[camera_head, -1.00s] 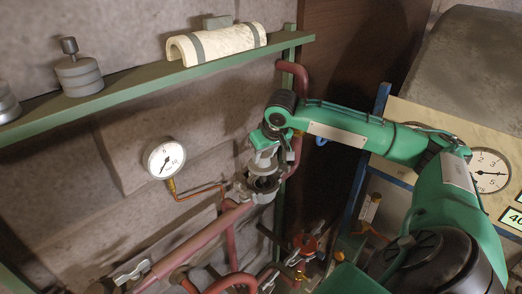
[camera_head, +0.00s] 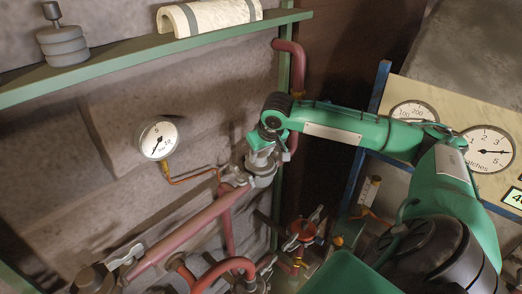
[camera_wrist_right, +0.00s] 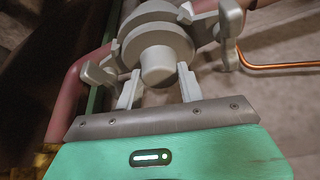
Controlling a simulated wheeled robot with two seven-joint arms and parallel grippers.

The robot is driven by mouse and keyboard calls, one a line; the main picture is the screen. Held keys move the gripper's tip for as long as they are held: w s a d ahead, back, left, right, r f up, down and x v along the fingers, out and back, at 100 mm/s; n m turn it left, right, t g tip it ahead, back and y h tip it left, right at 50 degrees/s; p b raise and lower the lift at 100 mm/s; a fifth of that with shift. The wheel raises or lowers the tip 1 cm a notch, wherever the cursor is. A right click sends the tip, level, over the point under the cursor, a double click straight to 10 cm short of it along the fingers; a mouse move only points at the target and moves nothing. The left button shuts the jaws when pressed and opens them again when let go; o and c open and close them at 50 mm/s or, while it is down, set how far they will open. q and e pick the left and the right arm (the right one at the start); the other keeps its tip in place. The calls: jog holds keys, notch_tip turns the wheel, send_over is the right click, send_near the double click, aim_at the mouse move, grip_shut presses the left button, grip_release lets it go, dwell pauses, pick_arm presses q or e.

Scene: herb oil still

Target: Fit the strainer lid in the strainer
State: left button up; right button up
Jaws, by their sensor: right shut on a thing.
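The grey strainer (camera_head: 264,180) sits on the reddish pipe below the wall gauge. My right gripper (camera_head: 262,150) is directly above it and shut on the grey strainer lid (camera_head: 261,158). In the right wrist view, the jaws of the right gripper (camera_wrist_right: 160,88) flank the lid's round knob (camera_wrist_right: 157,64). The lid's round plate (camera_wrist_right: 156,38) covers the strainer's mouth there. Clamp arms of the strainer (camera_wrist_right: 100,75) stick out to the sides. I cannot tell whether the lid is fully seated. My left gripper is out of view.
A pressure gauge (camera_head: 158,138) with a thin copper tube is left of the strainer. A green shelf (camera_head: 150,55) runs above, with weights (camera_head: 62,45) on it. A red-handled valve (camera_head: 302,232) and more pipes are below. A gauge panel (camera_head: 450,125) stands at the right.

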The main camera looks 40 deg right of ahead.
jog(key=o, duration=1.4)
jog(key=shift+c, duration=0.2)
jog(key=shift+s, duration=0.1)
jog(key=shift+s+r, duration=0.1)
jog(key=shift+r, duration=0.2)
jog(key=w+r+p+v, duration=0.1)
jog(key=w+p+v, duration=0.1)
jog(key=v, duration=1.7)
jog(key=shift+r+p, duration=0.3)
jog(key=shift+p, duration=0.5)
jog(key=shift+w+d, duration=0.1)
jog(key=shift+d, duration=0.05)
